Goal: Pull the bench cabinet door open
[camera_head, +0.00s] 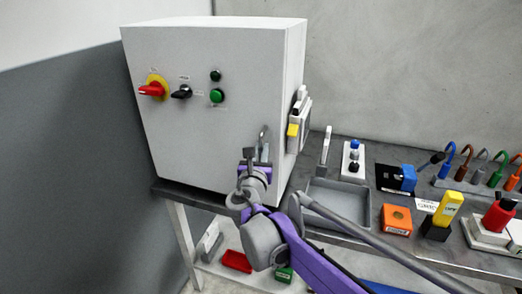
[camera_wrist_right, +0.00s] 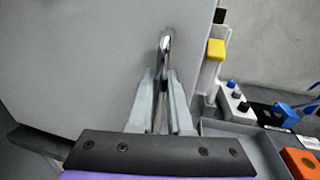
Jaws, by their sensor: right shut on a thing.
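The bench cabinet (camera_head: 215,130) is a light grey box standing on the bench at the left in the head view. Its front door (camera_head: 180,140) looks closed, and its panel (camera_wrist_right: 90,60) fills the left of the right wrist view. The metal door handle (camera_head: 263,137) is near the right edge of the front; it also shows in the right wrist view (camera_wrist_right: 164,45). My right gripper (camera_head: 255,165) is at the handle, with its fingers on both sides of the bar in the right wrist view (camera_wrist_right: 160,100). It is shut on the handle. My left gripper is not in view.
The door carries a red rotary switch (camera_head: 151,90), a black knob (camera_head: 181,92) and green buttons (camera_head: 217,96). A grey tray (camera_head: 340,200) sits right of the cabinet. An orange block (camera_head: 396,219), a yellow-topped block (camera_head: 447,210) and coloured cables (camera_head: 470,165) stand farther right.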

